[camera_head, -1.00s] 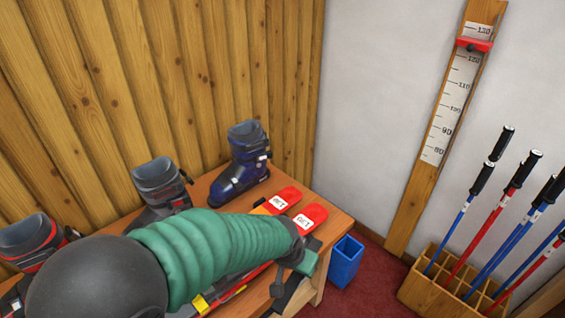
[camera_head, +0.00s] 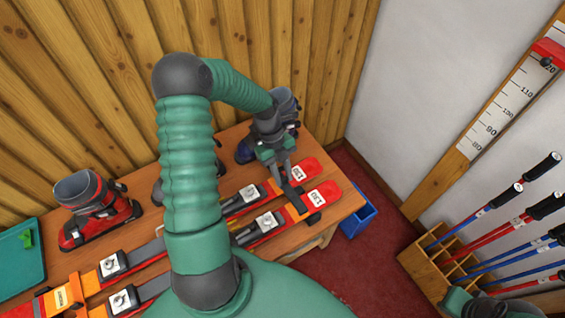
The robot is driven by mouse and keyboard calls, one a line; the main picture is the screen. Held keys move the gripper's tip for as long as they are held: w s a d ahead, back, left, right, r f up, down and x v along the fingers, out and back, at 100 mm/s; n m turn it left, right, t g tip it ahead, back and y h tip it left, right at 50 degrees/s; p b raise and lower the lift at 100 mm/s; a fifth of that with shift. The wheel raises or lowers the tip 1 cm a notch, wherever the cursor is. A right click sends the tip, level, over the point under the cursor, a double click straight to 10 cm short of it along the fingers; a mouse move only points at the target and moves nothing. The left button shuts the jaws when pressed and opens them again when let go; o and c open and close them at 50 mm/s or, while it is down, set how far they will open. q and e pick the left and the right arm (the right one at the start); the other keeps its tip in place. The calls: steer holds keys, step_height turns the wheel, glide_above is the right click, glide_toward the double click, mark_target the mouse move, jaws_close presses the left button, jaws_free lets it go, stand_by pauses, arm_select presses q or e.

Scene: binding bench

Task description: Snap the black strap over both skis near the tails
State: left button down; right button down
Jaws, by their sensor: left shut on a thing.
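Two red-and-orange skis (camera_head: 266,232) lie side by side on the wooden bench, running from lower left to the right. Their red ends, marked 130, are at the bench's right end. My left gripper (camera_head: 287,178) reaches down over these ends, its fingers shut on the black strap (camera_head: 299,200). The strap lies across both skis just short of the labels, with a dark end past the near ski. The fingers hide its far end, and I cannot tell whether it is fastened. A green and dark part of my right gripper (camera_head: 462,300) shows at the lower right; its fingers are hidden.
A red boot (camera_head: 95,212) and a blue boot (camera_head: 243,150) stand behind the skis, against the plank wall. A teal tray (camera_head: 22,256) is at the left. A blue bin (camera_head: 358,215) and a wooden pole rack (camera_head: 432,262) stand on the carpet to the right.

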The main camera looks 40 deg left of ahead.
arm_select(q)
steer(key=shift+a+f, duration=0.1)
steer(key=shift+f, duration=0.15)
step_height(320, 180, down, 6)
steer(key=b, duration=0.6)
steer(key=shift+r, duration=0.25)
steer(key=shift+f, duration=0.6)
steer(key=c, duration=1.7)
jaws_free()
jaws_close()
steer(key=shift+r+p, duration=0.15)
steer(key=shift+p, duration=0.2)
